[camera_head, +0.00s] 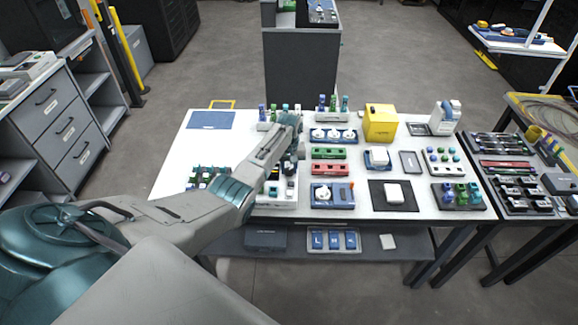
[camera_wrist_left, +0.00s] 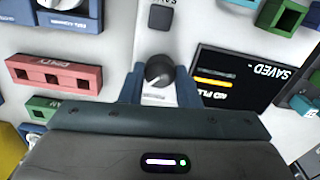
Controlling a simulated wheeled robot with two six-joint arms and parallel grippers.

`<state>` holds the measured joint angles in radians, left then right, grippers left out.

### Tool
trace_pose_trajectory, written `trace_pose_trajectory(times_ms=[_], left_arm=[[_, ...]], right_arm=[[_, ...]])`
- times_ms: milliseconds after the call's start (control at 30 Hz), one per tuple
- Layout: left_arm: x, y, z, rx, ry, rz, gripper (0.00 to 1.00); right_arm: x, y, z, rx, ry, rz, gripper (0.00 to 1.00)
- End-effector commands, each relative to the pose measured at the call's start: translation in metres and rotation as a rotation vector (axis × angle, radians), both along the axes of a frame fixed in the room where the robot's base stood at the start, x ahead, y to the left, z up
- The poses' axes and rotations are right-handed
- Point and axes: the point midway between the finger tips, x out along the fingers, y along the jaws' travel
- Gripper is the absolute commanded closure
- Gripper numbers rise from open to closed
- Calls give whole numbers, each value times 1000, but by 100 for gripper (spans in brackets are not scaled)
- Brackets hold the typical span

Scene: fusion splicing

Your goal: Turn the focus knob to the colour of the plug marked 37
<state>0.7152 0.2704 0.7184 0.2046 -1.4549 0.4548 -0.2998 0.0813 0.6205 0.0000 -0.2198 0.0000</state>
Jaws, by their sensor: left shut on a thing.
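My left arm reaches over the table, and its gripper (camera_head: 291,158) is above the splicing device (camera_head: 270,203). In the left wrist view the two blue fingers of this gripper (camera_wrist_left: 159,85) are on either side of a dark round knob (camera_wrist_left: 158,70) and shut on it. The knob has a light pointer mark and stands on a white panel. Beside it a black screen (camera_wrist_left: 236,78) shows upside-down "SAVED" text and an orange bar. Coloured plugs stand in a rack (camera_head: 333,110) at the back and another (camera_head: 461,195) at the right; their numbers are too small to read. My right gripper is not seen.
A red block (camera_head: 328,154) and a green block (camera_head: 328,168) lie right of the gripper. A yellow box (camera_head: 380,122) and a white bottle (camera_head: 445,117) stand at the back. The table's left part (camera_head: 177,160) is mostly clear.

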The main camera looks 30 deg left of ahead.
Motion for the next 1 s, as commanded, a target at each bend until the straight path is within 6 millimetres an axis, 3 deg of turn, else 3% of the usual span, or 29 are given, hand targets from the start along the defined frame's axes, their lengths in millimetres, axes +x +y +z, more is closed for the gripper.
trace_pose_trajectory(times_ms=[500,1000], left_arm=[[1,0,1,0,-2,-320,94],[1,0,1,1,-3,-372,94]], right_arm=[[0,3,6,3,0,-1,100],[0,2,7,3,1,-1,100]])
